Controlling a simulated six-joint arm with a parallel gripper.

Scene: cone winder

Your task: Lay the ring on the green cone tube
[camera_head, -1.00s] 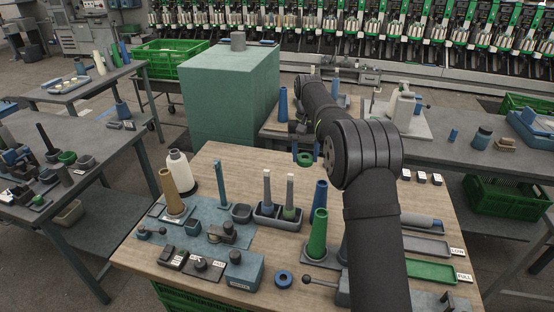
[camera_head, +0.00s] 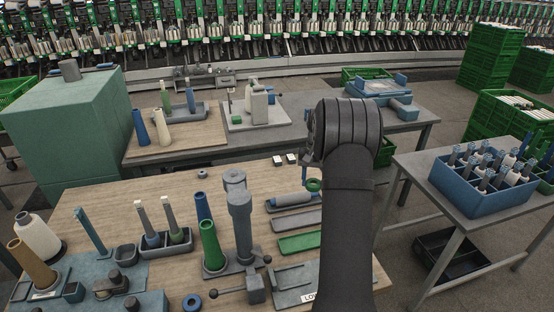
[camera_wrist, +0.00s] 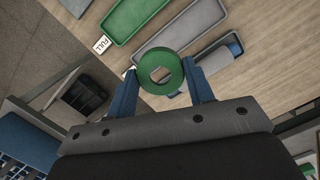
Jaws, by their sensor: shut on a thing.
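A green ring (camera_wrist: 176,68) is held between the two blue fingers of my gripper (camera_wrist: 160,70) in the wrist view. Its hole shows the wooden table below. In the head view the ring (camera_head: 314,185) is beside my arm, above the right part of the table, and my gripper is mostly hidden. The green cone tube (camera_head: 212,245) stands upright on a grey base in the middle of the table, left of the ring and apart from it. A blue cone tube (camera_head: 203,207) stands just behind it.
A grey post (camera_head: 240,225) stands right beside the green tube. A green tray (camera_head: 299,243) and grey trays lie near the ring. A blue ring (camera_head: 192,303) lies at the front. A blue crate (camera_head: 480,198) stands on the right table.

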